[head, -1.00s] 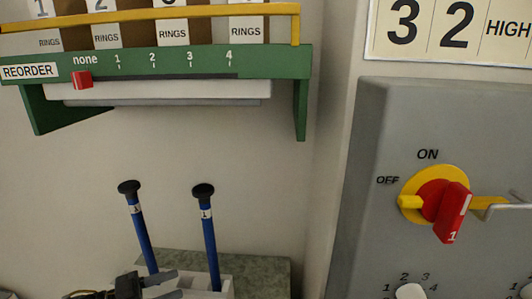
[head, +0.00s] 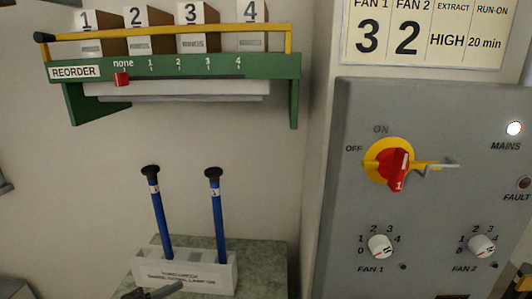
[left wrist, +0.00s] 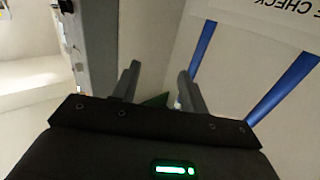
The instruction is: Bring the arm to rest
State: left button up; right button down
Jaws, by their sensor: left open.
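My left gripper (head: 153,293) shows only at the bottom edge of the head view, in front of the white rod holder (head: 208,279). In the left wrist view its two fingers (left wrist: 158,88) stand apart with nothing between them. Two blue rods with black caps, a left one (head: 160,215) and a right one (head: 217,220), stand in the holder. In the left wrist view the rods (left wrist: 203,48) and the lettered holder (left wrist: 270,18) show beside the fingers, apart from them. My right gripper cannot be made out.
A grey-green surface (head: 263,262) carries the holder. A green rack (head: 200,67) with a red slider (head: 121,79) at "none" hangs above. At right is a grey panel (head: 430,205) with a red switch (head: 398,170), two fan knobs and a lit mains lamp (head: 514,128).

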pick_arm(q)
jog(key=s+a+f+n+y, duration=0.1)
jog(key=s+f+n+y, duration=0.5)
jog(key=f+y, duration=0.45)
jog(key=s+a+f+n+g+y, duration=0.1)
jog(key=s+f+g, duration=0.35)
jog(key=s, duration=0.55)
jog(key=s+a+f+n+g+y, duration=0.25)
jog(key=s+f, duration=0.35)
jog(key=s, duration=0.3)
notch_tip(320, 180, down, 27)
jog(key=s+m+g, duration=0.1)
jog(key=s+g, duration=0.1)
jog(key=s+a+f+g+b, duration=0.1)
jog(key=s+a+f, duration=0.1)
jog(key=s+f, duration=1.2)
jog(key=shift+s+a+f, duration=0.15)
jog(key=shift+s+f, duration=0.15)
jog(key=shift+s, duration=0.5)
